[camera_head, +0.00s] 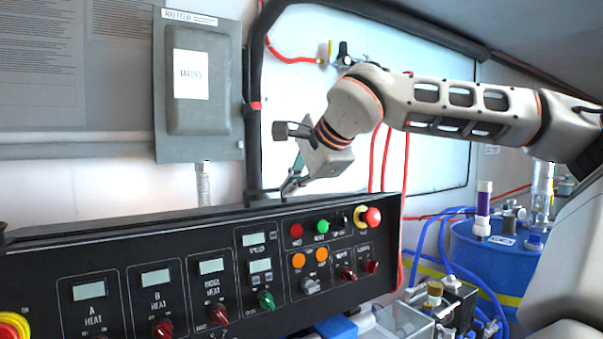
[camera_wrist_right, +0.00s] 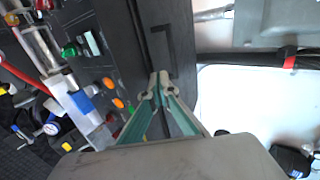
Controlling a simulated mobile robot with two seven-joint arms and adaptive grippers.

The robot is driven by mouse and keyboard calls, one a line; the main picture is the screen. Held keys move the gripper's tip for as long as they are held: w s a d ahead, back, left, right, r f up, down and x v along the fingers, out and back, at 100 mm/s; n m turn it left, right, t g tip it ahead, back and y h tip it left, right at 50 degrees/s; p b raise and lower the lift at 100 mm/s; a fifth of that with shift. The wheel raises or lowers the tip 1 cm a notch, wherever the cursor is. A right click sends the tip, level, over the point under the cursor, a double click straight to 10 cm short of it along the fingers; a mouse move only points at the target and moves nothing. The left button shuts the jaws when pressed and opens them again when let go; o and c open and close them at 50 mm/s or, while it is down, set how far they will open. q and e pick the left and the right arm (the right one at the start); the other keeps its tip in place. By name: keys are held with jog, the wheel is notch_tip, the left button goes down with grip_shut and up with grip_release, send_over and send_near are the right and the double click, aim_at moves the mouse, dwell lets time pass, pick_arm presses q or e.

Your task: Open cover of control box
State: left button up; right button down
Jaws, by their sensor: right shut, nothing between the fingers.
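The black control box (camera_head: 130,262) stands across the lower left of the head view, its front carrying knobs, buttons and small displays. Its dark top (camera_head: 130,222) looks flat and closed. In the right wrist view the top (camera_wrist_right: 122,45) shows a dark handle-like slot or bar near the far side. My right gripper (camera_head: 288,187) is at the box's back top edge, pointing down-left. In the wrist view its green fingers (camera_wrist_right: 160,84) meet at the tips, shut and empty, over the top near that bar. I cannot tell whether they touch it. My left gripper is out of view.
A grey wall box (camera_head: 198,135) with a white label hangs behind. A black hose (camera_head: 253,70) and red tubes (camera_head: 387,165) run along the wall near my right arm. A blue drum (camera_head: 487,258) with hoses stands at the right, beside pump fittings (camera_head: 450,300).

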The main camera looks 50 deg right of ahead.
jog(key=w, duration=0.1)
jog(key=w+d, duration=0.1)
jog(key=w, duration=0.1)
jog(key=shift+f, duration=0.15)
jog(key=shift+w+d+f+p, duration=0.1)
jog(key=shift+w+p, duration=0.2)
jog(key=shift+w, duration=0.05)
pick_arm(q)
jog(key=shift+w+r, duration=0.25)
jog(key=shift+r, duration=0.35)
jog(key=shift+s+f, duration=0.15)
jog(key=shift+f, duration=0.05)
